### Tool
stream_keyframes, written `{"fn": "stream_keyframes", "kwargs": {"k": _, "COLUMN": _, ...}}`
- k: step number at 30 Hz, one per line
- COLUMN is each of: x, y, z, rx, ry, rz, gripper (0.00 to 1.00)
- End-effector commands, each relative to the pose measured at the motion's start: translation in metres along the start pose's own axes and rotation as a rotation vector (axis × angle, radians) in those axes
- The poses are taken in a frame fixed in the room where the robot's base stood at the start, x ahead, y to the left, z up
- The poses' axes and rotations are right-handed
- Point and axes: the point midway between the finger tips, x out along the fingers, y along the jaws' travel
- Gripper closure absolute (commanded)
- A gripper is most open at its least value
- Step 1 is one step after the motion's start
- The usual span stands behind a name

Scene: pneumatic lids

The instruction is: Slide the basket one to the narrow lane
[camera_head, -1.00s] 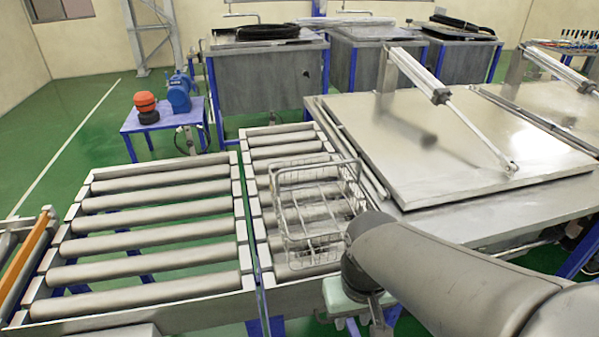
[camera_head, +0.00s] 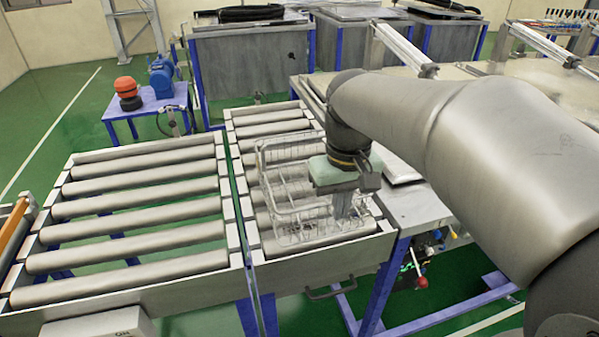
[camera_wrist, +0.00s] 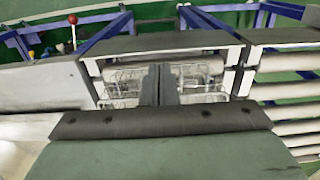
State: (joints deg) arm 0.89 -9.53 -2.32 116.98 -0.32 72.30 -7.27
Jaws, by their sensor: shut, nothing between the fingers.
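A wire basket (camera_head: 290,205) stands upright on the rollers of the narrow lane (camera_head: 330,255), the right of two side-by-side roller lanes, near its front end. My gripper (camera_head: 343,208) points down at the basket's right part, with its fingers shut and nothing held. In the wrist view the shut fingers (camera_wrist: 168,88) overlap the middle of the basket (camera_wrist: 118,82), whose wire mesh shows on both sides of them. I cannot tell whether the fingers touch the wires. The gripper body hides part of the basket's right side.
The wider roller lane (camera_head: 130,230) to the left is empty. A steel table (camera_head: 415,205) adjoins the narrow lane on the right, under my arm. A handle (camera_head: 330,289) sticks out from the narrow lane's front end. Grey tanks (camera_head: 250,78) stand behind.

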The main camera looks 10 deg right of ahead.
Motion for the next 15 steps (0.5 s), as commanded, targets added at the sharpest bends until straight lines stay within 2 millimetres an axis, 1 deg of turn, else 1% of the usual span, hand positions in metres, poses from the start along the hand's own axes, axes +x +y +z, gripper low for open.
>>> {"fn": "stream_keyframes", "kwargs": {"k": 1, "x": -0.002, "y": 0.002, "z": -0.006, "rx": -0.003, "ry": -0.003, "rz": 0.0, "gripper": 1.0}}
{"fn": "stream_keyframes", "kwargs": {"k": 3, "x": -0.004, "y": 0.004, "z": -0.009, "rx": -0.006, "ry": -0.006, "rz": 0.001, "gripper": 1.0}}
{"fn": "stream_keyframes", "kwargs": {"k": 5, "x": -0.001, "y": 0.004, "z": -0.009, "rx": -0.007, "ry": -0.007, "rz": 0.0, "gripper": 1.0}}
{"fn": "stream_keyframes", "kwargs": {"k": 7, "x": 0.007, "y": 0.004, "z": -0.009, "rx": -0.006, "ry": -0.009, "rz": 0.0, "gripper": 1.0}}
{"fn": "stream_keyframes", "kwargs": {"k": 11, "x": 0.032, "y": 0.004, "z": -0.008, "rx": -0.006, "ry": -0.011, "rz": 0.0, "gripper": 1.0}}
{"fn": "stream_keyframes", "kwargs": {"k": 15, "x": 0.064, "y": 0.004, "z": -0.008, "rx": -0.006, "ry": -0.011, "rz": 0.0, "gripper": 1.0}}
